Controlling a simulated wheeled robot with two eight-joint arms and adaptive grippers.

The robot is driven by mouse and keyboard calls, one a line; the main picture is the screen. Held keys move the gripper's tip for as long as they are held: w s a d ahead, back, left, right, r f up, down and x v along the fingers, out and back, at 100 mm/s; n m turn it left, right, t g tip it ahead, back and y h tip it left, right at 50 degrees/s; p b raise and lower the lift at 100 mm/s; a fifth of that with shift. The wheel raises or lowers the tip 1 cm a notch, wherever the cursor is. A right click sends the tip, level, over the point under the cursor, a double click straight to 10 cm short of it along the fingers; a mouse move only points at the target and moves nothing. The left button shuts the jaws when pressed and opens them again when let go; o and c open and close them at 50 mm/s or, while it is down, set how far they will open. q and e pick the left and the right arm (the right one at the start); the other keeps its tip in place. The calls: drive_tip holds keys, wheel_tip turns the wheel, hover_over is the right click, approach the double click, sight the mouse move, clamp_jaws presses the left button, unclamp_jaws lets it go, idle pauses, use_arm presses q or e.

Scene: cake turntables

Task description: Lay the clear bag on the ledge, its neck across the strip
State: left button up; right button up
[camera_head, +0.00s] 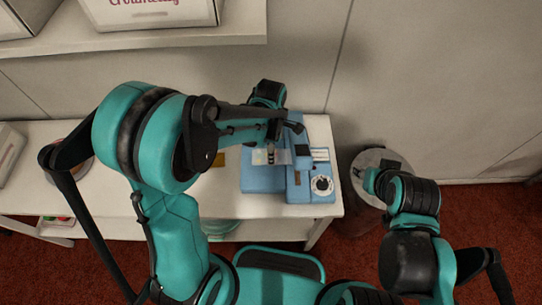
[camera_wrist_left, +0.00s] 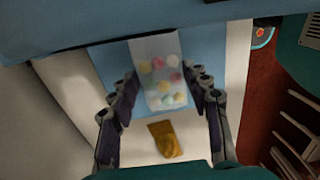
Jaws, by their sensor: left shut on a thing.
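The clear bag (camera_wrist_left: 160,75) holds several pastel pink, yellow and pale balls. In the left wrist view it lies between the fingers of my left gripper (camera_wrist_left: 163,88), which is shut on it. In the head view the bag (camera_head: 262,156) shows below my left gripper (camera_head: 271,148), over the left part of the blue machine (camera_head: 302,194). A blue ledge (camera_wrist_left: 108,58) shows behind the bag in the wrist view. I cannot tell whether the bag touches it. The strip is not clearly visible. My right gripper (camera_head: 372,181) is at the right, its jaws unclear.
The machine stands on a white table (camera_head: 240,206), near its right end. A golden-brown item (camera_wrist_left: 166,141) lies nearby. A grey round bin (camera_head: 357,163) stands right of the table. A shelf (camera_head: 180,37) with boxes is above, at the back left.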

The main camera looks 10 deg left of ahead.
use_arm(q)
drive_tip(key=shift+f+b, duration=0.35)
drive_tip(key=shift+f, duration=1.2)
use_arm(e)
drive_tip(key=shift+f, duration=0.75)
use_arm(q)
drive_tip(key=shift+f, duration=0.15)
drive_tip(key=o, duration=1.4)
use_arm(e)
drive_tip(key=shift+f, duration=0.1)
